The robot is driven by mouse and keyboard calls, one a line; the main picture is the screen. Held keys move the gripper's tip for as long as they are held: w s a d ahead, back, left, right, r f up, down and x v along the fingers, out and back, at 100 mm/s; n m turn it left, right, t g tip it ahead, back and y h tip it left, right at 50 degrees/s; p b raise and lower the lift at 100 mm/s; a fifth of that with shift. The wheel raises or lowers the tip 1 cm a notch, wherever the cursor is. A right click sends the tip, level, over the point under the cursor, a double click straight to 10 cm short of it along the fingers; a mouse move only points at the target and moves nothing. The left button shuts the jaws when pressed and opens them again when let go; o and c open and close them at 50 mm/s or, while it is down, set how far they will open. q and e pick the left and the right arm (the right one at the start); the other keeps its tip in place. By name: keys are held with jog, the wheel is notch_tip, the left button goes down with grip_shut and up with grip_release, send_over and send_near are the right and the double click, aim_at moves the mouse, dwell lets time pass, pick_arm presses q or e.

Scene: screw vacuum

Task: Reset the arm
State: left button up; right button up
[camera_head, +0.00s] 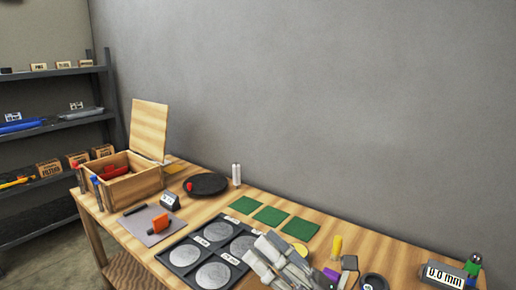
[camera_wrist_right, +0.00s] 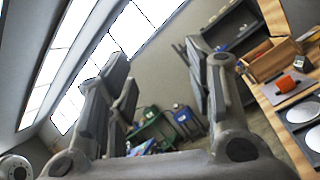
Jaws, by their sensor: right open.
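My right gripper (camera_head: 277,258) is over the front of the wooden workbench (camera_head: 370,240) in the head view, beside the black tray of round discs. In the right wrist view my right gripper (camera_wrist_right: 160,85) has its fingers spread wide apart with nothing between them. Beyond the fingers that view shows windows and the far floor. My left gripper is not in either view.
The black tray (camera_head: 178,271) holds several grey discs. An open wooden box (camera_head: 138,183), an orange device (camera_head: 161,223) on a grey mat, a black round plate (camera_head: 206,184), green squares (camera_head: 271,216) and a 0.0 mm display (camera_head: 443,275) are on the bench. Shelves stand left.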

jog(key=w+d+f+m+t+h, duration=0.2)
jog(key=d+f+m+h, duration=0.6)
jog(key=m, duration=0.6)
jog(key=w+d+f+m+t+h, duration=0.1)
jog(key=d+f+m+t+h, duration=0.1)
jog(key=d+f+m+h, duration=0.8)
jog(key=s+d+f+m+g+h, duration=0.2)
jog(key=s+f+m+g, duration=0.5)
jog(key=s+f+m, duration=0.3)
jog(key=s+a+f+m+g, duration=0.1)
jog(key=s+f+m+g, duration=0.55)
jog(key=s, duration=0.65)
notch_tip(320, 180, down, 27)
jog(key=s+n+g, duration=0.1)
jog(key=s+n, duration=0.1)
jog(key=s+d+f+g, duration=0.1)
jog(key=s+d+f, duration=0.1)
jog(key=s+f, duration=1.4)
jog(key=shift+s+d+f+y, duration=0.3)
jog(key=shift+s+d, duration=0.05)
